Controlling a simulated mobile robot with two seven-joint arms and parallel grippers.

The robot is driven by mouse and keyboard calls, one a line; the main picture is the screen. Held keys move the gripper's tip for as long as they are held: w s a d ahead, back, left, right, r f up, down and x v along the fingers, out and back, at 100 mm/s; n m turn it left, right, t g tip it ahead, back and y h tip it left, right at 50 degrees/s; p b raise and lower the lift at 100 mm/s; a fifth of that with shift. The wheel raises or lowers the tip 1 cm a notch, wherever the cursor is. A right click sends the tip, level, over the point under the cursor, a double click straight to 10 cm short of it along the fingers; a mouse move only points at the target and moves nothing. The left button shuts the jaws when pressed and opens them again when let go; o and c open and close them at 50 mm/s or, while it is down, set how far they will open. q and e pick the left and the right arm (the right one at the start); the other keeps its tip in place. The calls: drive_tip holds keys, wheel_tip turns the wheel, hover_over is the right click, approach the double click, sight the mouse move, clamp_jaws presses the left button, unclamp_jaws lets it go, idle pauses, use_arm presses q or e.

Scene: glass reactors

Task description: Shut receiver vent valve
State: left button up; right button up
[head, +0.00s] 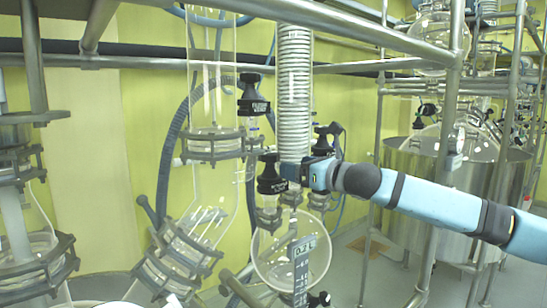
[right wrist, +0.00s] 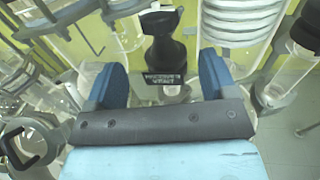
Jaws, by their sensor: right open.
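Several black-handled valves stand around the glass receiver; their labels are too small to read surely, so I cannot tell which is the receiver vent valve. In the head view, one black valve (head: 270,178) is right by my right gripper (head: 290,172), just left of it. Another black valve (head: 252,97) is higher up, and a third (head: 326,140) is behind the gripper. In the right wrist view, a black labelled valve handle (right wrist: 164,42) lies between and beyond the two blue fingers of my open right gripper (right wrist: 160,70). Contact cannot be told. My left gripper is not in view.
A round glass receiver flask (head: 270,262) hangs below the gripper, marked with a level strip. A coiled white condenser (head: 295,90) rises just above. Steel frame rails (head: 340,25) cross above my arm. A steel vessel (head: 400,170) stands behind at the right.

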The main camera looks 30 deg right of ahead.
sight(277, 161)
drive_tip(key=p+x, duration=0.1)
drive_tip(key=x, duration=0.6)
drive_tip(key=shift+r+p, duration=0.15)
drive_tip(key=shift+p, duration=0.25)
drive_tip(key=shift+w+a, duration=0.15)
drive_tip(key=shift+w, duration=0.35)
drive_tip(key=shift+c, duration=1.3)
drive_tip(key=c, duration=0.7)
